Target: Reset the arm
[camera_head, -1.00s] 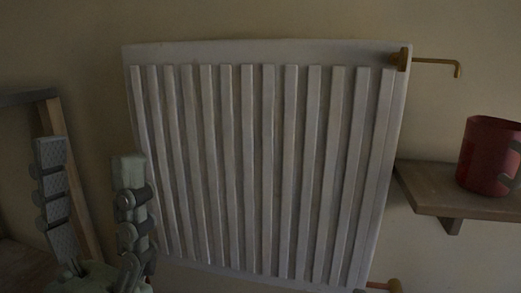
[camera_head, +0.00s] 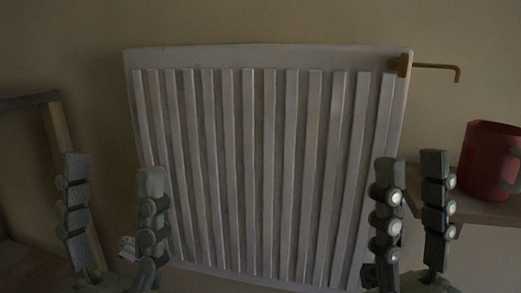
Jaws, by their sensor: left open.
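My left gripper (camera_head: 112,172) is at the lower left. Its two grey-green fingers point up and stand wide apart, with nothing between them. My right gripper (camera_head: 411,166) is at the lower right. Its fingers also point up, with a narrower gap and nothing seen between them. Both show in front of the white radiator (camera_head: 262,170) or its edges; I cannot tell how far they are from it. The arms below the grippers are cut off by the bottom edge.
A brass pipe fitting (camera_head: 435,66) sticks out at the radiator's top right. A red mug (camera_head: 488,160) stands on a wooden shelf (camera_head: 490,211) at the right, close to my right gripper in the picture. A wooden frame (camera_head: 58,130) stands at the left.

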